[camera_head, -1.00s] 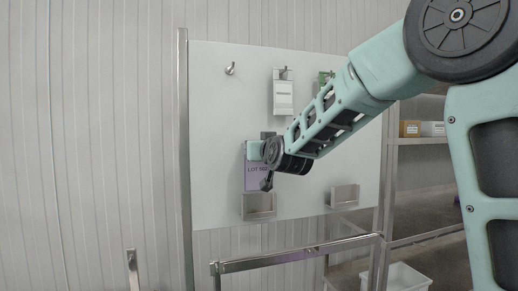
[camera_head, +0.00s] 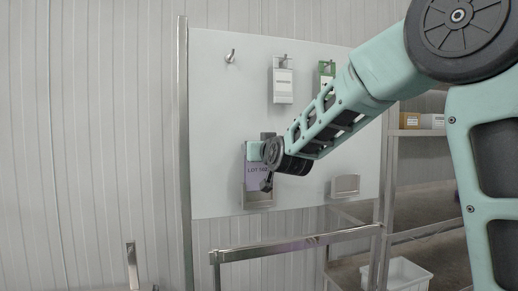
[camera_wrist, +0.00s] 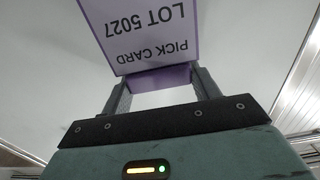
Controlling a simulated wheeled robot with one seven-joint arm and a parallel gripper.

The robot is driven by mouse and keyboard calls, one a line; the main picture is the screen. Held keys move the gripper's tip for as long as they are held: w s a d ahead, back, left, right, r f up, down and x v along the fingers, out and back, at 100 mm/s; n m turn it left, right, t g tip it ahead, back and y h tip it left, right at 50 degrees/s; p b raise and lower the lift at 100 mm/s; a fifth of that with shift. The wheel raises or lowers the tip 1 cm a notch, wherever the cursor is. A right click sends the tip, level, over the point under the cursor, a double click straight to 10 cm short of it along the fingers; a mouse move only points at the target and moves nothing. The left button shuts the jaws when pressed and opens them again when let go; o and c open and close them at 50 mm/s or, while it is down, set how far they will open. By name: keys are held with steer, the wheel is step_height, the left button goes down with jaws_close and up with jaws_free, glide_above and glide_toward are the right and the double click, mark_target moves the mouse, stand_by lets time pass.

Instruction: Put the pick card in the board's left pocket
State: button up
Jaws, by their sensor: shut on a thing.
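The pick card (camera_head: 254,174) is a purple-edged card with a white face printed "PICK CARD LOT 5027" in the wrist view (camera_wrist: 140,32). My gripper (camera_head: 257,151) is shut on its top edge, and the fingers (camera_wrist: 163,78) show either side of the card's purple end in the wrist view. The card hangs upright before the pale board (camera_head: 225,120). Its lower edge overlaps the mouth of the left pocket (camera_head: 258,203), a grey metal holder low on the board. I cannot tell whether the edge is inside the pocket or in front of it.
A right pocket (camera_head: 345,186) sits lower right on the board. An empty hook (camera_head: 230,56), a white tagged holder (camera_head: 283,84) and a green item (camera_head: 326,70) are along the top. A metal rail (camera_head: 290,247) runs below. A shelf with boxes (camera_head: 410,121) and a white bin (camera_head: 400,276) are right.

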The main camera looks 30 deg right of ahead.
mark_target(259, 164)
steer(key=shift+f+b, duration=2)
steer(key=shift+f, duration=0.4)
steer(key=shift+r, duration=0.1)
steer(key=o, duration=1.5)
steer(key=shift+c, duration=0.2)
steer(key=s+a+p, duration=0.1)
steer(key=s, duration=0.7)
steer(key=s+a+p, duration=0.2)
steer(key=s, duration=0.7)
steer(key=shift+a, duration=0.25)
